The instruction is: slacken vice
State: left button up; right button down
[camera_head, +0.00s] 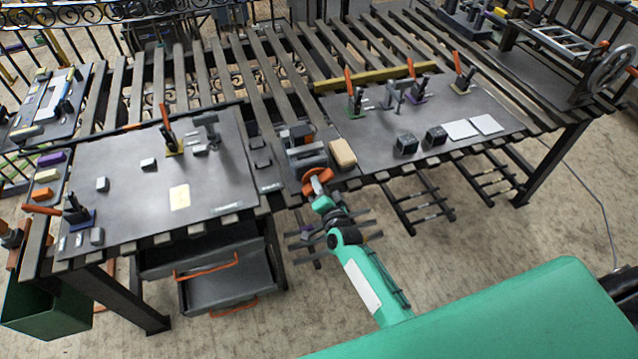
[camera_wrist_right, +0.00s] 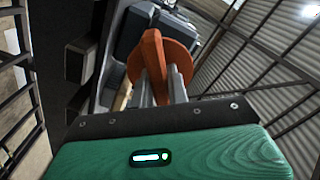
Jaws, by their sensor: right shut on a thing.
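The grey vice (camera_head: 306,158) stands at the front edge of the slatted table, near the middle. Its orange handle (camera_head: 317,181) faces the front, and the handle also shows large in the right wrist view (camera_wrist_right: 163,62). My right gripper (camera_head: 320,192) is at the handle, shut on it, with its fingers (camera_wrist_right: 168,88) against the orange part. The vice body (camera_wrist_right: 135,28) is behind the handle in the wrist view. Whether the jaws of the vice hold anything is too small to tell. My left gripper is not in view.
A tan block (camera_head: 342,153) lies right beside the vice. Dark plates (camera_head: 150,205) with toggle clamps and small blocks lie left and right of it. An open drawer (camera_head: 228,290) with orange handles hangs below the table on the left. The floor in front is clear.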

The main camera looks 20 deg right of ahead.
jog(key=n, duration=0.3)
jog(key=shift+n, duration=0.4)
jog(key=n, duration=0.3)
jog(key=shift+n+p, duration=0.3)
jog(key=n, duration=0.3)
jog(key=shift+n, duration=0.3)
jog(key=shift+r+n, duration=0.1)
jog(key=shift+n, duration=1.5)
jog(key=c, duration=1.6)
grip_release()
jog(key=shift+o, duration=1.2)
jog(key=shift+w, duration=0.1)
